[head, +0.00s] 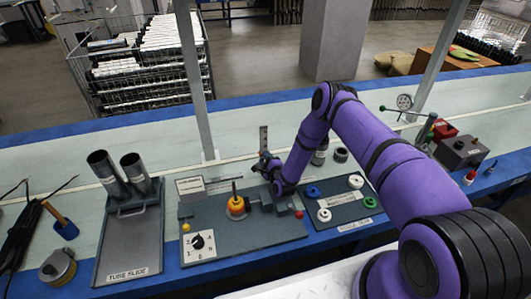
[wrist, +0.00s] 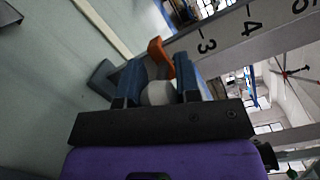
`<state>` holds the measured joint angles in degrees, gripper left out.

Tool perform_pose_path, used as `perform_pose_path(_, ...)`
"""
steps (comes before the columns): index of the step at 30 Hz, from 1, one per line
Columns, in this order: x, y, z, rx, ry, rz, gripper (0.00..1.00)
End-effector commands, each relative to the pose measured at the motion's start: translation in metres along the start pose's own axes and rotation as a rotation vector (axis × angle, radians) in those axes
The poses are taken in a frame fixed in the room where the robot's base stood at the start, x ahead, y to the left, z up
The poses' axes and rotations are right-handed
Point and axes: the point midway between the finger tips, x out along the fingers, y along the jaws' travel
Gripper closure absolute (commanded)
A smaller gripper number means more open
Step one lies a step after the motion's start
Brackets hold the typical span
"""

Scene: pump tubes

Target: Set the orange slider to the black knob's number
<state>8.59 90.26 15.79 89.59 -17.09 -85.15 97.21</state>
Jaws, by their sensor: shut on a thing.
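The orange slider (wrist: 158,48) shows in the wrist view at an upright scale (wrist: 228,38) with black numbers. It lies on the low side of the 3; 4 and 5 are farther up. The exact mark beside it is hidden. My gripper (wrist: 158,88) is shut on the slider's pale round grip (wrist: 157,94), between its two blue fingers. In the head view my gripper (head: 266,163) is at the foot of the upright scale (head: 263,138). The black knob (head: 198,241) sits on a white numbered dial on the grey panel; its number is too small to read surely.
On the same panel (head: 255,232) are an orange ring on a post (head: 236,204) and a red button (head: 299,214). Two dark tubes (head: 118,175) stand left. A board with coloured rings (head: 338,205) lies right, near my arm. A grey post (head: 196,85) rises behind.

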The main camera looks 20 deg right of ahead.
Motion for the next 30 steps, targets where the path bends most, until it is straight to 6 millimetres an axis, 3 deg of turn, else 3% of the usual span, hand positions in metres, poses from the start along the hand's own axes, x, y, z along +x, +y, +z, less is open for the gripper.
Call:
perform_pose_path(11, 0.0, 0.004, -0.002, 0.0, 0.0, 0.0, 1.0)
perform_pose_path(12, 0.0, 0.004, -0.002, 0.0, 0.0, 0.0, 0.65)
perform_pose_path(15, 0.0, 0.004, -0.002, 0.0, 0.0, 0.0, 0.43)
perform_pose_path(25, 0.0, 0.003, -0.001, 0.0, 0.0, 0.0, 0.43)
perform_pose_path(30, 0.001, -0.011, 0.005, -0.001, -0.003, 0.0, 0.43)
